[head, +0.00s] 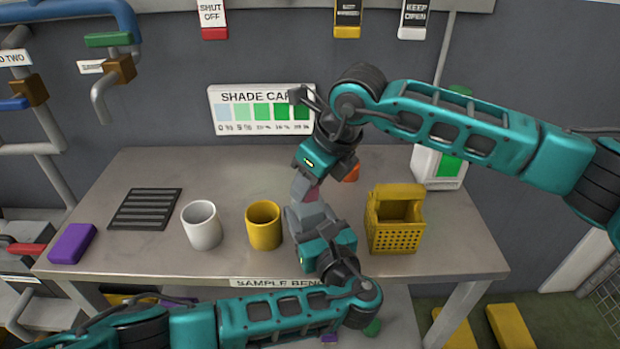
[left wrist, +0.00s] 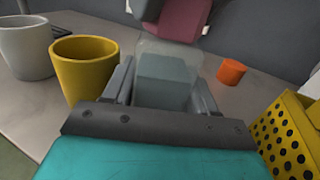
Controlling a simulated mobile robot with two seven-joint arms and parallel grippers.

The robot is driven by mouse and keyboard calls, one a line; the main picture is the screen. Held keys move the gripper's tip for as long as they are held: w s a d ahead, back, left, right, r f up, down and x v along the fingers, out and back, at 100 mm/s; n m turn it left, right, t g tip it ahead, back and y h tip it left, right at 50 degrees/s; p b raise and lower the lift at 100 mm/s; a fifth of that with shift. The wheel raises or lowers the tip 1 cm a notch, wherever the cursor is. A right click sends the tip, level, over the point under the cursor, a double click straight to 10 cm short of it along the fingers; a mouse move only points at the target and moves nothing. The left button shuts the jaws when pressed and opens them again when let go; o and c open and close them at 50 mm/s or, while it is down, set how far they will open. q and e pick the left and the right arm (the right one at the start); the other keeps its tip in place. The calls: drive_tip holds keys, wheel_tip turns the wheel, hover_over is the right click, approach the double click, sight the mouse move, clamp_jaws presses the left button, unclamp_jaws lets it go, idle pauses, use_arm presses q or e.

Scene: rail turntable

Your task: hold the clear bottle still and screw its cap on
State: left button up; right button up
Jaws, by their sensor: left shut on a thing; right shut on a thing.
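The clear bottle (left wrist: 168,72) stands between the jaws of my left gripper (left wrist: 163,88) in the left wrist view, with a grey-green fill inside. In the head view it is mostly hidden by my left gripper (head: 305,212), which is shut on it from the front. My right gripper (head: 307,183) is directly above, coming down from behind. It is shut on a dark pink piece that looks like the cap (left wrist: 182,18), just over the bottle's top. I cannot tell whether cap and bottle touch.
A yellow cup (head: 264,226) and a white cup (head: 202,226) stand left of the grippers. A yellow perforated basket (head: 394,240) stands right. A small orange cylinder (left wrist: 232,72) is behind the bottle, to the right. A white jug (head: 436,172) stands at the back right.

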drive_tip(key=m, duration=0.2)
drive_tip(key=m+t+h, duration=0.1)
drive_tip(key=m, duration=0.2)
drive_tip(key=shift+a+h, duration=0.15)
drive_tip(key=shift+h, duration=0.15)
drive_tip(key=shift+m, duration=0.5)
drive_tip(key=m+h, duration=0.2)
drive_tip(key=m, duration=0.2)
drive_tip(key=shift+a+t, duration=0.1)
drive_tip(key=shift+t, duration=0.3)
drive_tip(key=o, duration=1.3)
drive_tip(key=shift+s, duration=0.1)
drive_tip(key=shift+c, duration=0.2)
drive_tip(key=v, duration=1.2)
